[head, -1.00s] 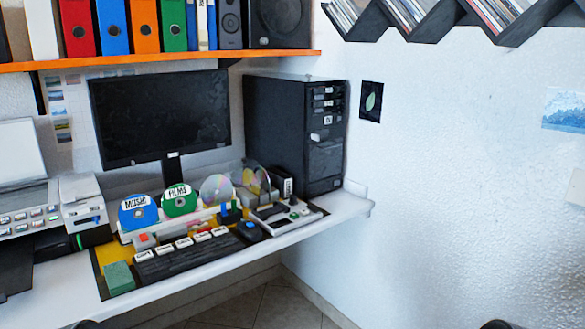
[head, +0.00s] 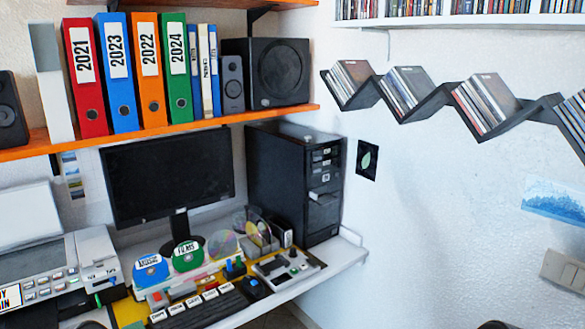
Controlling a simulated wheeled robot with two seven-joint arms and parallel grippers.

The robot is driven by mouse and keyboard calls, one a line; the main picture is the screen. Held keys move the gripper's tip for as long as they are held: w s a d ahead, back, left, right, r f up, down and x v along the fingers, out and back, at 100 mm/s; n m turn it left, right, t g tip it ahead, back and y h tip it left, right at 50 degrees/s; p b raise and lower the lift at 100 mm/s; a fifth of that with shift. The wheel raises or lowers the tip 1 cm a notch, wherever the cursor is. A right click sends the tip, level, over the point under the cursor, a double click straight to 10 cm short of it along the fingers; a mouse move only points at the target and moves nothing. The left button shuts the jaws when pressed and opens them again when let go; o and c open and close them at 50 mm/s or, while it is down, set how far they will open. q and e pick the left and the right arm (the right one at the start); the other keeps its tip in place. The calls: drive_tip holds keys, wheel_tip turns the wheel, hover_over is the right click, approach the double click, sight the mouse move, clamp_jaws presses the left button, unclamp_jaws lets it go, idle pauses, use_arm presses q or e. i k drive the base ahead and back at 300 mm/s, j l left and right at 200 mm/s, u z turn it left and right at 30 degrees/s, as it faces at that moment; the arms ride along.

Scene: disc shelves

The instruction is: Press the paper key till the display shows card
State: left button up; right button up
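The grey-white printer (head: 95,255) stands on the desk at the left, partly cut off by the picture's edge. Several small keys (head: 50,285) sit on its front panel; their labels are too small to read, so I cannot tell which is the paper key. The display (head: 9,298) shows at the far left edge as a white panel with dark letters. It is cut off; only line ends like "Y" and "IN" are legible. Neither gripper is in view; only small dark rounded shapes, perhaps parts of my arms, show at the bottom edge.
A monitor (head: 165,175) and a black computer tower (head: 290,180) stand behind. An orange shelf (head: 150,132) with binders hangs above.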

sight(28, 284)
drive_tip(key=u, duration=1.5)
drive_tip(key=i+l+z, duration=0.1)
drive_tip(key=i, duration=0.2)
drive_tip(key=i+l+z, duration=0.15)
drive_tip(key=i+l, duration=0.05)
drive_tip(key=i, duration=0.05)
